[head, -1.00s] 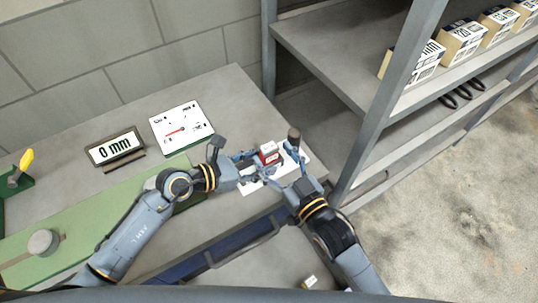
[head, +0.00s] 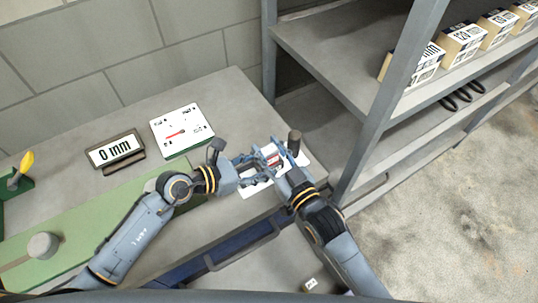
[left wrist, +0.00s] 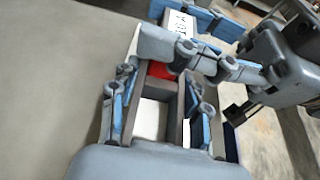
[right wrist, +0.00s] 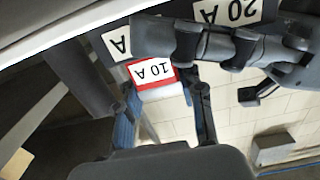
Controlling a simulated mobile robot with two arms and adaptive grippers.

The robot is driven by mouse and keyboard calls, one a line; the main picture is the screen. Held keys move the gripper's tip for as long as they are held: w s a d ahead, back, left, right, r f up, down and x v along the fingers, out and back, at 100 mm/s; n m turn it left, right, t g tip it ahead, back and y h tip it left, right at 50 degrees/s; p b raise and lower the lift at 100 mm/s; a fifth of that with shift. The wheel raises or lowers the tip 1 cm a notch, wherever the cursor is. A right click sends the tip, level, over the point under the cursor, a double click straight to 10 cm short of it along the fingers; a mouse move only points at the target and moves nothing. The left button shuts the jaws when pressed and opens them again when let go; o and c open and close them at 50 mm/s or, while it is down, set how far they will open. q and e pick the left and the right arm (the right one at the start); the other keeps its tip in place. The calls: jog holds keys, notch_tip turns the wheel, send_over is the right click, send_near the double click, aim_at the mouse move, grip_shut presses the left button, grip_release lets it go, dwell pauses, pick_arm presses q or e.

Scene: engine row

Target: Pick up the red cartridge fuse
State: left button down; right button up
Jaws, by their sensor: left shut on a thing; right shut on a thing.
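The red cartridge fuse (head: 271,153) is held between both grippers above a white labelled card on the bench. My left gripper (head: 258,167) is shut on it from the left. My right gripper (head: 279,161) is shut on it from the right. In the left wrist view, the red of the fuse (left wrist: 161,70) shows at the fingertips, partly covered by the right gripper. In the right wrist view, the fuse (right wrist: 155,74) has a red-edged label reading 10 A and a white part below it.
The white card (head: 252,190) lies under the grippers, and a dark upright post (head: 294,139) stands just behind them. A 0 mm display (head: 115,149) and a dial panel (head: 182,129) stand further left. A metal shelf rack (head: 345,165) with boxes is close on the right.

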aim_at(269, 149)
notch_tip(269, 149, up, 10)
jog(key=shift+r, duration=0.1)
pick_arm(q)
jog(key=c, duration=0.6)
grip_release()
jog(key=v, duration=1.2)
